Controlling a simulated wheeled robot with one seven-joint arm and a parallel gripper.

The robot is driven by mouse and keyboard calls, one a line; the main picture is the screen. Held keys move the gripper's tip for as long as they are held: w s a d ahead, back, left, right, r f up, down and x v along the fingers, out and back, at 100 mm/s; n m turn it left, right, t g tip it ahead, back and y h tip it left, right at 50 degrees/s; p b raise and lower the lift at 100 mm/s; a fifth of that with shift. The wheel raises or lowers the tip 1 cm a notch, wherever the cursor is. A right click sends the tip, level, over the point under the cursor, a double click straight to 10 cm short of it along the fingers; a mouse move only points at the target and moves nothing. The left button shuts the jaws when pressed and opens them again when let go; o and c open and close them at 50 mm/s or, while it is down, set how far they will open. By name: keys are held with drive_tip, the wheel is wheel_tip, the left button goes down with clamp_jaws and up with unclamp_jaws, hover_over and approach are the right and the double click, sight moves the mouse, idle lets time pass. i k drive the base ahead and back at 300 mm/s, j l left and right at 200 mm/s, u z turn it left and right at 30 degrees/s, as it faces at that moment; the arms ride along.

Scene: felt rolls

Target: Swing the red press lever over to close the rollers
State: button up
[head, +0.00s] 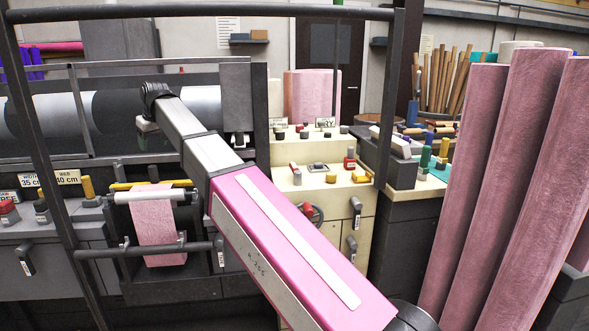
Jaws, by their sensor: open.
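I cannot tell for sure which part is the red press lever. A red-topped control (350,158) stands on the cream cabinet, and another red control (8,210) sits at the far left edge. The large grey rollers (50,117) lie behind the black frame at the left. My arm reaches from the lower right to the upper left. My gripper (148,125) is small and partly hidden below the dark wrist, in front of the rollers. It is open, and I see nothing held in it.
Black rails (205,11) frame the near space. A pink felt strip (158,225) hangs over a small roller at the lower left. Tall pink felt rolls (505,170) stand close on the right. A cream cabinet (285,160) with several knobs stands behind my arm.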

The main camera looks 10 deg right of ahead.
sight(297, 174)
drive_tip(key=k+z, duration=0.3)
drive_tip(key=k, duration=0.15)
drive_tip(key=l+z, duration=0.1)
drive_tip(key=z, duration=0.25)
drive_tip(key=i, duration=0.05)
